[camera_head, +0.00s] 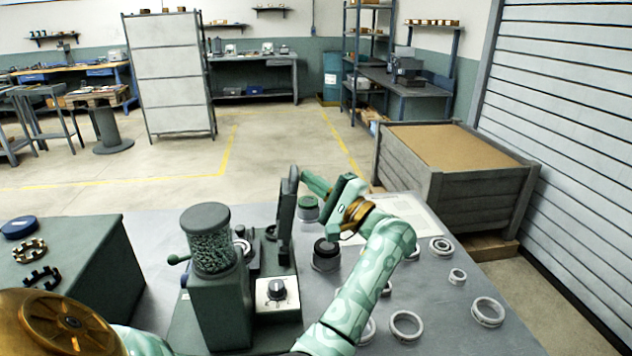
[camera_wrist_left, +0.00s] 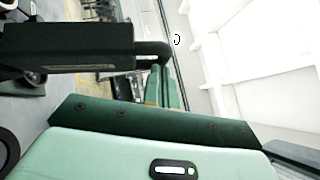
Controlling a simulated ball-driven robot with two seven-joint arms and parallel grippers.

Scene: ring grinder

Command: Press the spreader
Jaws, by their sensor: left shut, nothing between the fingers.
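A dark machine (camera_head: 225,300) stands on the grey table, with a jar of green pellets (camera_head: 212,252) on top and a small side handle (camera_head: 178,259). On its right, a tall dark upright lever (camera_head: 286,215) stands over the base; I take it for the spreader's. My left gripper (camera_head: 304,176) is shut and empty, its fingertips beside the lever's upper part at its right. In the left wrist view, the closed fingers (camera_wrist_left: 162,85) lie by the rounded end of a dark bar (camera_wrist_left: 70,47). I cannot tell whether they touch. My right gripper is not in view.
A white box with a black knob (camera_head: 278,296) sits at the lever's foot. Several metal rings, one being (camera_head: 406,325), lie at the table's right. A large bin (camera_head: 455,190) stands behind.

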